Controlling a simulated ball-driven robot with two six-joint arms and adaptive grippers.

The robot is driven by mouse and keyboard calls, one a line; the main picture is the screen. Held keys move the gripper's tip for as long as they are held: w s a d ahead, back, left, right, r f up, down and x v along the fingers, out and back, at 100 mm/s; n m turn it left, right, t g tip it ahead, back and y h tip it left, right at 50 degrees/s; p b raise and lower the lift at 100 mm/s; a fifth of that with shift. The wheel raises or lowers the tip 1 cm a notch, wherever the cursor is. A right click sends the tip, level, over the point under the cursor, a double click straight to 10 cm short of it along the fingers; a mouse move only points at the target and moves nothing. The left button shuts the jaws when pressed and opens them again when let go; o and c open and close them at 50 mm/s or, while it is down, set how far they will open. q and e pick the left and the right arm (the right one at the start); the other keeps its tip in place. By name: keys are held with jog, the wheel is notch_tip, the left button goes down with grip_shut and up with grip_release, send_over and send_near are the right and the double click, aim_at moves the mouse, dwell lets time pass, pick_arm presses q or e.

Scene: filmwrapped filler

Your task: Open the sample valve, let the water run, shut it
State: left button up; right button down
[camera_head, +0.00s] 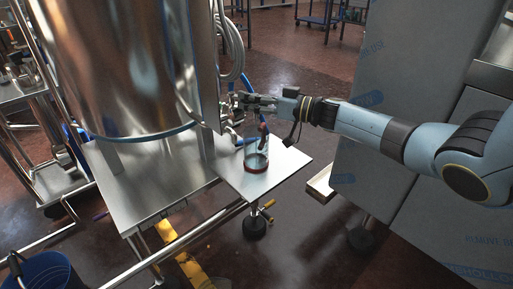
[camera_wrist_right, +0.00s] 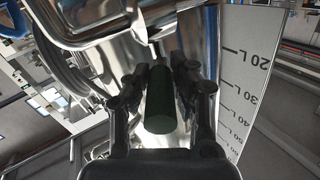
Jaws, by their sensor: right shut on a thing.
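My right gripper (camera_head: 238,101) is at the lower side of the big steel tank, beside the fittings of the sample valve (camera_head: 229,131). In the right wrist view, its fingers are shut on a dark green cylindrical handle (camera_wrist_right: 160,105), which lies lengthwise between them. The valve body is mostly hidden behind my gripper and the handle, so its setting cannot be told. A clear glass jar (camera_head: 256,160) with a reddish band near its base stands upright on a steel shelf (camera_head: 284,172) below my gripper. No running water can be made out. My left gripper is not in view.
The steel tank (camera_head: 120,70) fills the left, with a marked level scale (camera_wrist_right: 240,80) in the wrist view. A blue bucket (camera_head: 45,272) is at the lower left. Pale hoses (camera_head: 233,50) hang behind my gripper.

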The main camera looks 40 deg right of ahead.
pick_arm(q)
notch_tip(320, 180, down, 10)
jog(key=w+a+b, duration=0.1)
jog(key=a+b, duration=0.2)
jog(key=b, duration=0.8)
pick_arm(e)
jog(key=n+g+y+b, duration=0.1)
jog(key=n+g+y, duration=0.1)
jog(key=w+d+n+g+y+b, duration=0.1)
jog(key=n+g+y, duration=0.1)
jog(key=g, duration=0.1)
jog(key=w+d+n+g+y+b, duration=0.1)
jog(key=n+g+y, duration=0.1)
jog(key=y, duration=0.1)
jog(key=shift+w+f+g+b, duration=0.1)
jog(key=shift+f+g+b, duration=0.05)
jog(key=shift+g+b, duration=0.15)
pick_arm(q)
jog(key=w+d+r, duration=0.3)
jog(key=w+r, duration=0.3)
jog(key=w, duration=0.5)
pick_arm(e)
jog(key=shift+n, duration=0.3)
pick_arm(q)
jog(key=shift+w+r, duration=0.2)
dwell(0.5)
